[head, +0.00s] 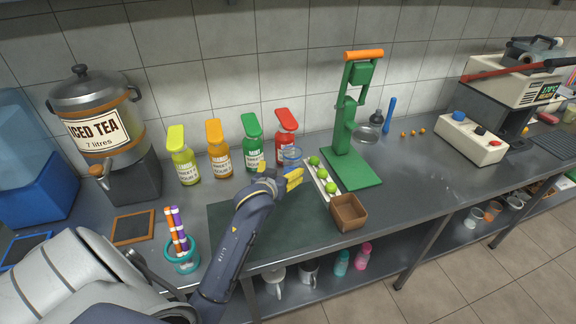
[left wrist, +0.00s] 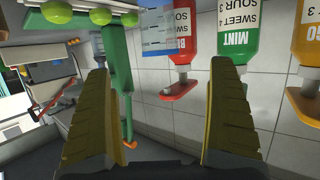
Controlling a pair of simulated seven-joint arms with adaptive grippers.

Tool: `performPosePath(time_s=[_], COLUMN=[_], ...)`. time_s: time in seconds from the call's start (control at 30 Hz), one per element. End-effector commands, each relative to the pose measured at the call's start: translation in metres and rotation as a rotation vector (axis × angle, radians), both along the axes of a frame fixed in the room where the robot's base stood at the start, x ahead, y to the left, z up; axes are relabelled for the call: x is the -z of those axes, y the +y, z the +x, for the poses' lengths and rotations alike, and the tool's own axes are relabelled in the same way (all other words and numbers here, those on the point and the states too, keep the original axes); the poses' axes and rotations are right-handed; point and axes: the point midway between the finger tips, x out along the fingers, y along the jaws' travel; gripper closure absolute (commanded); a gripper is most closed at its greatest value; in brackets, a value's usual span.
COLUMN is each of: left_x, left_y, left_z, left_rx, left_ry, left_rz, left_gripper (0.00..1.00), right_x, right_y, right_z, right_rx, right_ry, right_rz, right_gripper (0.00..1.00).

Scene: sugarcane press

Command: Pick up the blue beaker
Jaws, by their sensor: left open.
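The blue beaker (head: 291,155) is a small clear cup with a blue rim. It stands on the counter in front of the red bottle, its lower part hidden by my left gripper (head: 282,175). In the left wrist view, which is upside down, the beaker (left wrist: 158,30) shows as a pale blue shape at the top, between the directions of the two fingers. My left gripper (left wrist: 162,70) is open with yellow pads, close to the beaker on its near side, with nothing between the fingers. My right gripper is in neither view.
The red bottle (head: 287,124) and green bottle (head: 252,140) stand just behind the beaker. A white rack with green limes (head: 323,174), a brown box (head: 348,212) and the green press (head: 346,150) stand to the right.

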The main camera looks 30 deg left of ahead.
Motion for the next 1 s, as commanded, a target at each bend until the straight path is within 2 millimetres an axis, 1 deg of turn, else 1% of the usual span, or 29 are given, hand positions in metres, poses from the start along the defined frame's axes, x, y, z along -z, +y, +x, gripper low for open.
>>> performPosePath(time_s=[0.03, 0.2, 0.4, 0.6, 0.87, 1.0], left_x=[0.003, 0.014, 0.024, 0.031, 0.035, 0.042], left_y=[0.003, 0.012, 0.021, 0.025, 0.028, 0.033], left_z=[0.01, 0.038, 0.067, 0.083, 0.092, 0.106], left_rx=[0.0, -0.001, -0.001, 0.001, 0.0, 0.0], left_ry=[0.0, 0.001, -0.001, -0.001, 0.0, 0.0], left_rz=[0.001, 0.001, 0.002, -0.001, 0.0, 0.001], left_gripper=[0.09, 0.09, 0.09, 0.09, 0.09, 0.09], right_x=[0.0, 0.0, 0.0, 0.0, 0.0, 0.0], right_y=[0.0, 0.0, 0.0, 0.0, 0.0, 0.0], right_z=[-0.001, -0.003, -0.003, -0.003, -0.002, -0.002], right_rx=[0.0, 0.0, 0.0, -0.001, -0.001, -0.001], right_ry=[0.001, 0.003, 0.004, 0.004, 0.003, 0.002], right_rz=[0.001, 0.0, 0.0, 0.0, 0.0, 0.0], right_gripper=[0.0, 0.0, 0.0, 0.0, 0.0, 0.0])
